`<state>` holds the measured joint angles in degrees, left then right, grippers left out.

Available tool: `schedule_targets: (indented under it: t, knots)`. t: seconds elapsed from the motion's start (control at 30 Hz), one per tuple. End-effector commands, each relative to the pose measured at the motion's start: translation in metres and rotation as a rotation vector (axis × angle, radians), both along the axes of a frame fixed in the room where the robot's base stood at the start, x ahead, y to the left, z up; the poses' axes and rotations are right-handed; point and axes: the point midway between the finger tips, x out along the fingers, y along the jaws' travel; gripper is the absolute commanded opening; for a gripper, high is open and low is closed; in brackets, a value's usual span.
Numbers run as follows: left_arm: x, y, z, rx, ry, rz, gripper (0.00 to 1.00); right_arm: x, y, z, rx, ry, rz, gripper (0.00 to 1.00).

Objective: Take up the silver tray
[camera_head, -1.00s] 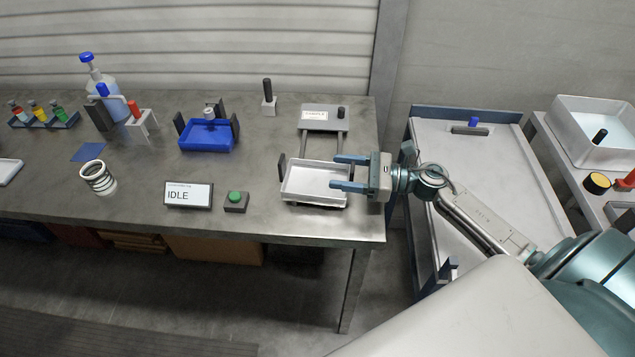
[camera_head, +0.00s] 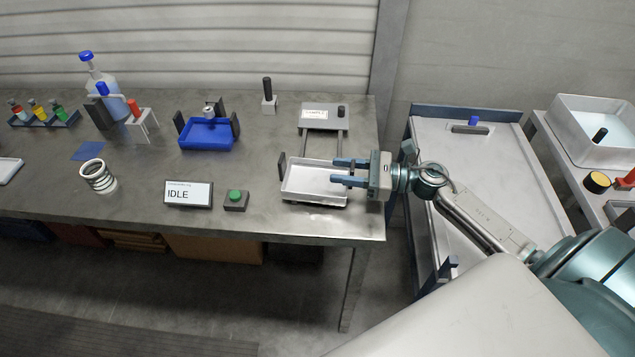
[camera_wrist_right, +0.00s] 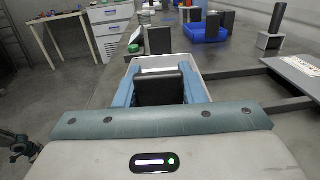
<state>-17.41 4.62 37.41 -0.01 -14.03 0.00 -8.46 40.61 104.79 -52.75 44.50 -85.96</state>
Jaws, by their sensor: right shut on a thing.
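The silver tray (camera_head: 312,184) is a shallow light-grey rectangular tray near the right front edge of the bench, at the front end of a pair of rails. A dark upright handle stands at its left end. My right gripper (camera_head: 346,171) reaches in from the right over the tray's right end. In the right wrist view its two blue fingers (camera_wrist_right: 159,88) are shut on a dark upright handle (camera_wrist_right: 160,88), with the tray (camera_wrist_right: 163,62) beyond it. The tray appears level; I cannot tell whether it touches what is under it. My left gripper is not in view.
A grey block with a label (camera_head: 324,118) stands at the back of the rails. A green button (camera_head: 235,197) and an IDLE display (camera_head: 188,194) sit left of the tray. A blue tray (camera_head: 206,136) stands further back. A white-topped cart (camera_head: 465,180) is right of the bench.

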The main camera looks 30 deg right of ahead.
Motion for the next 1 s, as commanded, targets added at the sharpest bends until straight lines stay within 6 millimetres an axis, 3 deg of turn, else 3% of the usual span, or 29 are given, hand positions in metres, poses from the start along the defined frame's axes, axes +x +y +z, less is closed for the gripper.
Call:
schedule_targets:
  t: [1.0]
  knots:
    - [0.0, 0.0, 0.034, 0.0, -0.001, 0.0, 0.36, 0.0, 0.0, 0.064, -0.001, -0.001, 0.001, 0.0]
